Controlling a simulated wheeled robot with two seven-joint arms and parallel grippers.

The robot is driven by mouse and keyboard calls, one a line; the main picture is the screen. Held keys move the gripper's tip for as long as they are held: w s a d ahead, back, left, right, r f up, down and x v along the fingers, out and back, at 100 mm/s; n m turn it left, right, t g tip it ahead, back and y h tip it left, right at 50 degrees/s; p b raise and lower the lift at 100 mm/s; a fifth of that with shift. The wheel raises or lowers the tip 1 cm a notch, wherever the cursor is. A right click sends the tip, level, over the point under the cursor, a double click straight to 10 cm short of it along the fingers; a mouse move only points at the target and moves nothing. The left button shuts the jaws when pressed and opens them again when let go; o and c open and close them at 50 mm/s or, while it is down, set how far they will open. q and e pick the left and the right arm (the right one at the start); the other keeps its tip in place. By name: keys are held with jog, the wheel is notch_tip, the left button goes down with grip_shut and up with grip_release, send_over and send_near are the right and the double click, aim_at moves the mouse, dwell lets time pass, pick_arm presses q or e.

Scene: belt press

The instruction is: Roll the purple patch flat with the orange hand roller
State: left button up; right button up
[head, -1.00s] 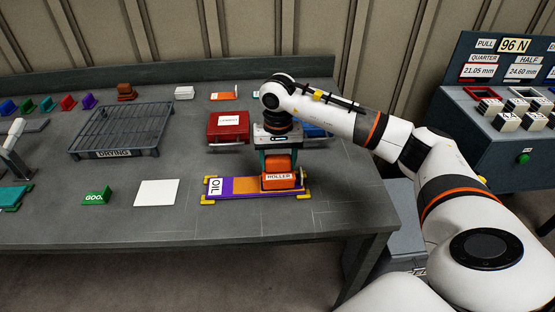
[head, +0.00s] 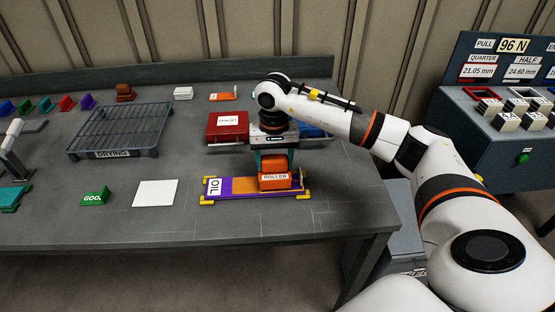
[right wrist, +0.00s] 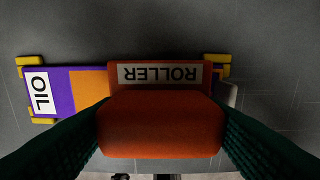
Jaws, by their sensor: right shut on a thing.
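The orange hand roller (head: 274,179), labelled ROLLER, is in my right gripper (head: 274,160). In the right wrist view the roller (right wrist: 162,122) fills the middle, with a dark green finger on each side of it. The roller is over the right half of the purple patch (head: 228,184), which carries a white OIL label at its left and an orange area. The patch also shows in the right wrist view (right wrist: 62,79), left of the roller. The patch lies between yellow corner pieces. The roller's underside is hidden, so I cannot tell contact.
A white square (head: 155,193) and a green GOOD block (head: 95,197) lie left of the patch. A red box (head: 227,127) stands behind it, and a drying rack (head: 120,130) at the back left. The table's front is clear.

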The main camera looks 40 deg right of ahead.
jog(key=shift+a, duration=0.15)
jog(key=shift+w+a+f, duration=0.1)
jog(key=shift+w+a, duration=0.15)
jog(key=shift+a, duration=0.1)
jog(key=shift+s+d, duration=0.15)
jog(key=shift+d, duration=0.05)
dwell(0.5)
jog(key=shift+s+d+b, duration=0.15)
jog(key=shift+d+b, duration=0.1)
jog(key=shift+b, duration=0.05)
jog(key=shift+d, duration=0.1)
jog(key=shift+s+d, duration=0.2)
jog(key=shift+d, duration=0.1)
dwell(0.4)
